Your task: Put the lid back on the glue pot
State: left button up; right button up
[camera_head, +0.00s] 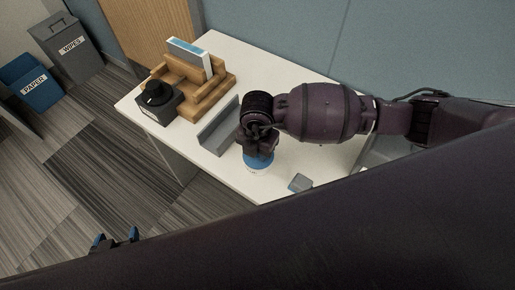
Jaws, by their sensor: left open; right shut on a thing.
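My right gripper (257,150) points down over the front part of the white table, shut on the blue lid (260,163). The glue pot (256,171) shows as a small white, marked strip directly under the lid. The gripper and lid hide most of the pot, and I cannot tell whether the lid is seated on it or just above it. My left gripper (116,240) is open and empty at the lower left, off the table and over the floor, partly hidden by my own dark arm.
On the white table (222,48) stand a tan wooden stand (205,82) with a blue-white box, a black device with a round knob (156,92), a grey angled holder (217,127) and a small grey block (300,183). Bins marked PAPER (30,82) and WIPES (68,45) stand on the floor.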

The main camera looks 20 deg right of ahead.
dwell(0.3)
jog(key=o, duration=0.7)
jog(key=shift+o, duration=1.3)
pick_arm(q)
jog(key=shift+s+f, duration=0.1)
jog(key=shift+s, duration=0.2)
pick_arm(e)
jog(key=o, duration=0.5)
pick_arm(q)
jog(key=shift+w, duration=0.1)
